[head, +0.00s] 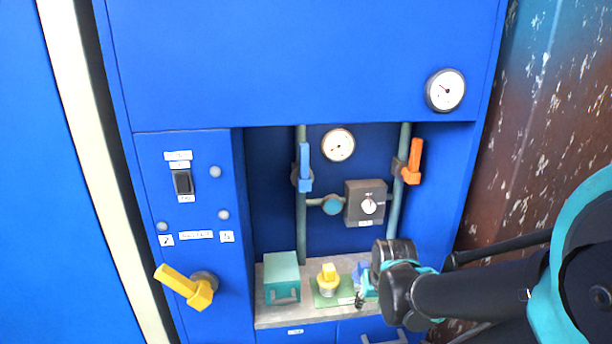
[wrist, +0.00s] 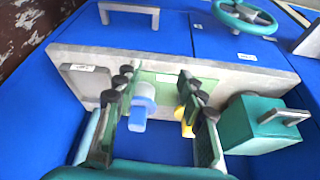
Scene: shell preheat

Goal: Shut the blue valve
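A blue lever valve (head: 305,167) sits on the left upright pipe in the recess, its handle upright along the pipe. A smaller blue-handled fitting (head: 359,271) stands on the shelf, partly hidden by my gripper. It also shows in the wrist view (wrist: 139,117), between my fingers with space on both sides. My gripper (wrist: 155,95) is open and empty over the shelf. In the head view my gripper (head: 366,292) is seen from behind and its fingers are mostly hidden. A yellow-handled fitting (head: 328,276) stands left of it and shows by the right finger in the wrist view (wrist: 186,122).
A teal box (head: 282,277) with a handle stands on the grey shelf (head: 290,317). An orange lever (head: 414,160) is upright on the right pipe. A yellow lever (head: 184,287) juts from the left panel. A dark control box (head: 366,203) is between the pipes. A rusty wall is on the right.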

